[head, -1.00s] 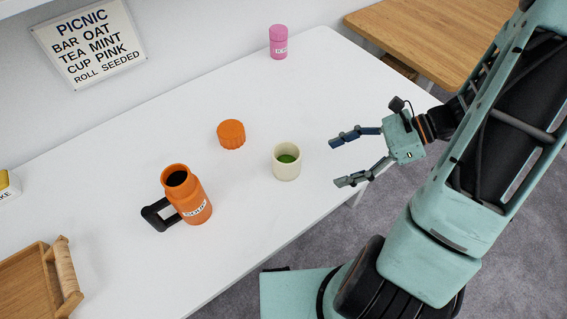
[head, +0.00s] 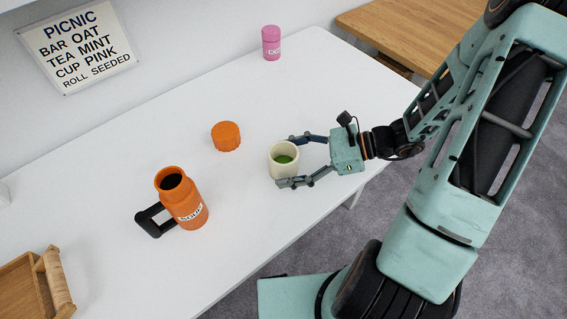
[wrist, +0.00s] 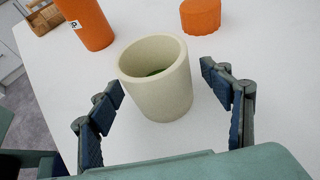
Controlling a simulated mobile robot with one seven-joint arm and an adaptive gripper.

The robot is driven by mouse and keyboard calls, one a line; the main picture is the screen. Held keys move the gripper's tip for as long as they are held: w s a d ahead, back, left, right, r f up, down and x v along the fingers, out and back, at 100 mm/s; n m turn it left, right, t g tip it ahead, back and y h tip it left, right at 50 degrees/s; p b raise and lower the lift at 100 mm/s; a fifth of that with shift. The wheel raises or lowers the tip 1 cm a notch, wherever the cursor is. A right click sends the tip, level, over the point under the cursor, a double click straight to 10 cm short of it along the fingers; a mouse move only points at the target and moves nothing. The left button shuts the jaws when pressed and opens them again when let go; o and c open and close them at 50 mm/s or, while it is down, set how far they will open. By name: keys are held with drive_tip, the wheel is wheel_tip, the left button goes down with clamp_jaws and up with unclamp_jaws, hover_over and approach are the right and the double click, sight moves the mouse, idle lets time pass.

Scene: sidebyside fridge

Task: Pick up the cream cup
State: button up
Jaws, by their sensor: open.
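The cream cup (head: 283,164) stands upright on the white table with green contents inside. In the wrist view the cup (wrist: 158,88) sits between the two fingers. My gripper (head: 291,161) is open, with one finger on each side of the cup. It also shows in the wrist view (wrist: 166,105), where a gap is visible on the right side between finger and cup. The left finger looks close to the cup, and I cannot tell whether it touches.
An orange flask (head: 184,204) with a black handle stands to the left, and an orange lid (head: 226,136) lies behind the cup. A pink jar (head: 271,43) stands at the back. A wooden tray (head: 22,291) is at front left. The white table (head: 110,150) has free room between them.

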drive_tip(key=shift+a+f, duration=0.15)
drive_tip(key=shift+a, duration=0.3)
drive_tip(key=c, duration=1.3)
drive_tip(key=shift+c, duration=0.2)
